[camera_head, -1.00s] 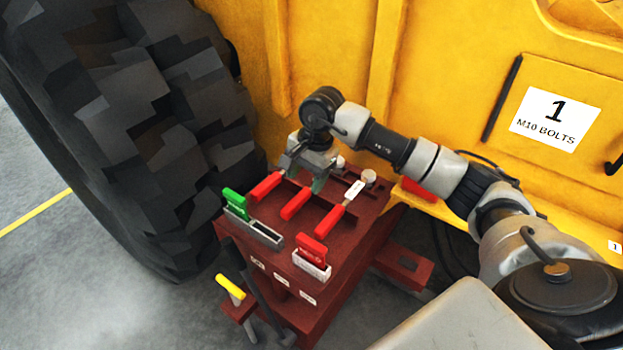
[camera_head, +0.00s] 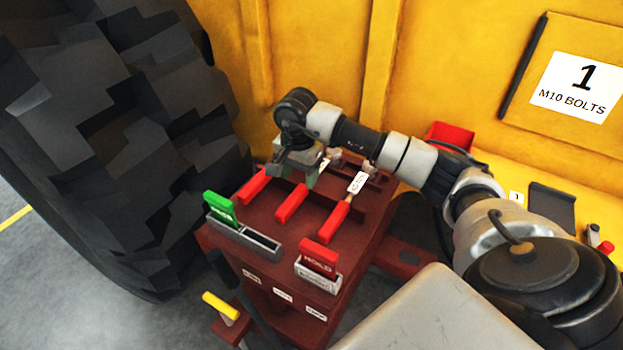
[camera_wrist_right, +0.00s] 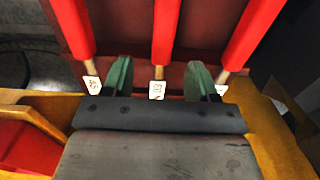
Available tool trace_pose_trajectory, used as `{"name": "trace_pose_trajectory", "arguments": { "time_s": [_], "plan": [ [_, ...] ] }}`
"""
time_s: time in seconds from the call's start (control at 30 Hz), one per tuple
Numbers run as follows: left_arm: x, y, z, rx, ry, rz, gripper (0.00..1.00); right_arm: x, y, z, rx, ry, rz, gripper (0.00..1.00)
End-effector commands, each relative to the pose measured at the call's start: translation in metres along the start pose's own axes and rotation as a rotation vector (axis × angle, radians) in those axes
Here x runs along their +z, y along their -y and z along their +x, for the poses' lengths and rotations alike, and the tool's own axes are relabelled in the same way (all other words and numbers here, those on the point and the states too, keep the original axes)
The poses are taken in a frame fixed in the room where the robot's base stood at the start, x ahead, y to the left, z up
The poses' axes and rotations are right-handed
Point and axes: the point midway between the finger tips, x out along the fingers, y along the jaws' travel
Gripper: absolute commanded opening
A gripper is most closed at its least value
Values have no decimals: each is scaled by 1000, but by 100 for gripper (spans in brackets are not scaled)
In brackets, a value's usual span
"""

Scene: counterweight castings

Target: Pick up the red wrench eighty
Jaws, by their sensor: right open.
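Three red-handled wrenches lie side by side on the dark red cart (camera_head: 240,238): a left one (camera_head: 252,187), a middle one (camera_head: 291,203) and a right one (camera_head: 336,221) with a white tag. In the right wrist view the middle wrench (camera_wrist_right: 166,30) carries a tag that seems to read 80, though blurred; the wrench on the left there (camera_wrist_right: 72,28) has a tag like 45. My right gripper (camera_head: 295,172) is open over the far end of the middle wrench. Its green fingers (camera_wrist_right: 160,82) stand either side of that wrench, apart from it. My left gripper is out of view.
A green-handled block (camera_head: 220,208) and a red HOLD block (camera_head: 319,258) stand on the cart's near side. A large tyre (camera_head: 110,130) is close on the left. The yellow machine wall (camera_head: 320,50) rises behind, with a red bin (camera_head: 450,136) on its ledge.

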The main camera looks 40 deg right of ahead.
Motion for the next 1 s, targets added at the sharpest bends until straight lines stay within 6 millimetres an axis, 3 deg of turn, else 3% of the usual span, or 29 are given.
{"name": "trace_pose_trajectory", "arguments": {
  "time_s": [0.6, 0.87, 1.0],
  "plan": [
    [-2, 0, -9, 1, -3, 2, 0, 1, 4, 70, 0, 1, 1, 58],
    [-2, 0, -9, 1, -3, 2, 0, 0, 4, 74, -2, 0, 1, 58],
    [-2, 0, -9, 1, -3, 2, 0, 0, 4, 74, -2, 0, 1, 40]
  ]
}}
